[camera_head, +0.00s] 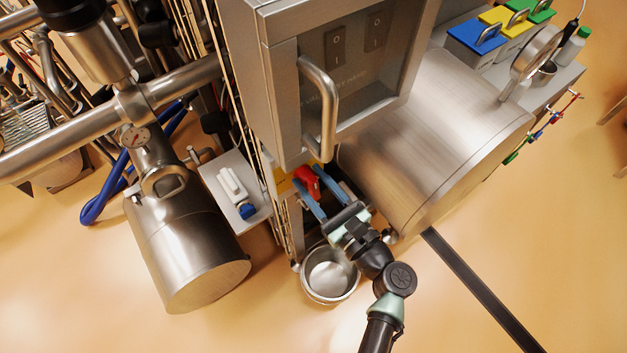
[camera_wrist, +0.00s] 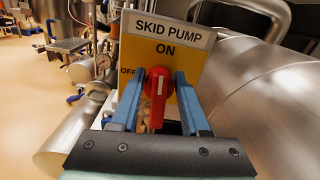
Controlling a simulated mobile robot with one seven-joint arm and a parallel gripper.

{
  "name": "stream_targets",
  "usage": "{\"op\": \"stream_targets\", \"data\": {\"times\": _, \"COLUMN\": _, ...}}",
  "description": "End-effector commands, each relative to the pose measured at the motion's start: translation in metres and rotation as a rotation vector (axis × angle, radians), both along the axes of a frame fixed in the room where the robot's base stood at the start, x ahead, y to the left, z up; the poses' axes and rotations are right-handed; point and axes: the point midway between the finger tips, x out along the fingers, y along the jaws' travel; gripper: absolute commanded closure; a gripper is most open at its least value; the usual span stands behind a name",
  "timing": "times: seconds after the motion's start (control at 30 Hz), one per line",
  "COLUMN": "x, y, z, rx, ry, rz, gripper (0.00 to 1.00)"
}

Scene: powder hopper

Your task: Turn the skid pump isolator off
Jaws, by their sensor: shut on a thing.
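The skid pump isolator is a red rotary handle (camera_wrist: 157,92) on a yellow plate (camera_wrist: 190,62) labelled "SKID PUMP", with "ON" above the handle and "OFF" to its left. The handle stands upright and its white mark points up toward ON. My gripper (camera_wrist: 161,84) has its two blue fingers on either side of the handle, shut on it. In the head view the red handle (camera_head: 308,181) shows below the grey control cabinet, between the blue fingers of my gripper (camera_head: 318,187). The fingers partly cover the plate's sides and the OFF label.
The cabinet (camera_head: 283,110) with its bar handle (camera_head: 324,110) hangs just above my gripper. A large steel drum (camera_head: 440,130) lies close on the right. A steel bucket (camera_head: 329,276) stands below. A small shelf (camera_head: 222,180) with a white bottle is at left.

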Motion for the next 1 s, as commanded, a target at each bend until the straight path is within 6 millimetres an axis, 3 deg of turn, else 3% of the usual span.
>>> {"op": "stream_targets", "data": {"times": 1.0, "x": -0.0058, "y": 0.0072, "z": -0.0119, "rx": -0.76, "ry": -0.551, "rz": -0.001, "gripper": 1.0}}
